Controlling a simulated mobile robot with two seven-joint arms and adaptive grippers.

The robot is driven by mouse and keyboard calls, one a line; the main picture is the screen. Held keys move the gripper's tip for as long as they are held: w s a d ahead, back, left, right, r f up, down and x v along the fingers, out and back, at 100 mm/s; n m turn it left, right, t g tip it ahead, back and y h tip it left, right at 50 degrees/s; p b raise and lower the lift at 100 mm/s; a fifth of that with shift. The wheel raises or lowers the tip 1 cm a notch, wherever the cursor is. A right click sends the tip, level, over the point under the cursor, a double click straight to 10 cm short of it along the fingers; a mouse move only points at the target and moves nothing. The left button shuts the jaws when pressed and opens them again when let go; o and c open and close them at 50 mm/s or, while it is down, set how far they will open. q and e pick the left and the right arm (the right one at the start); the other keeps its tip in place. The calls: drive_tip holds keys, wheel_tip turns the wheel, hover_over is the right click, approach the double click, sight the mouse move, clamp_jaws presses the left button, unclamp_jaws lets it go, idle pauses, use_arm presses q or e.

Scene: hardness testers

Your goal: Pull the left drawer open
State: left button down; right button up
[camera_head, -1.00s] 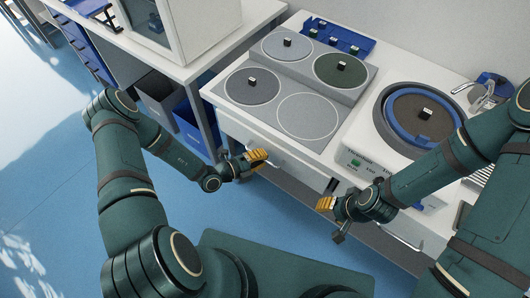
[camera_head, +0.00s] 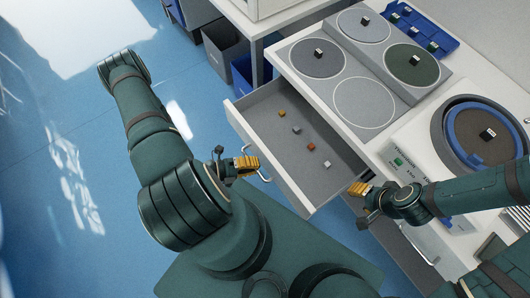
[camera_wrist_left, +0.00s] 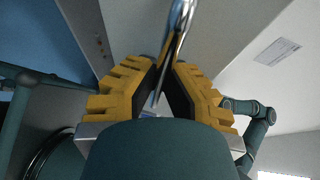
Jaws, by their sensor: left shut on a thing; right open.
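The left drawer (camera_head: 264,104) is pulled well out from under the white worktop. My left gripper (camera_head: 250,165) is shut on the handle in front of the drawer. My right gripper (camera_head: 355,187) is open and empty, near the right end of the drawer front.
The worktop carries round grey discs (camera_head: 364,102), a blue tray of small pieces (camera_head: 420,32) and a round machine with a blue ring (camera_head: 485,132). A blue bin (camera_head: 242,76) stands on the floor left of the bench. Blue floor is open at the left.

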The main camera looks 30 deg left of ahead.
use_arm(q)
drive_tip(key=shift+s+a, duration=0.2)
drive_tip(key=shift+s, duration=0.45)
drive_tip(key=c, duration=1)
unclamp_jaws()
drive_tip(key=shift+a, duration=0.1)
drive_tip(key=v, duration=1.2)
drive_tip(key=shift+s, duration=0.1)
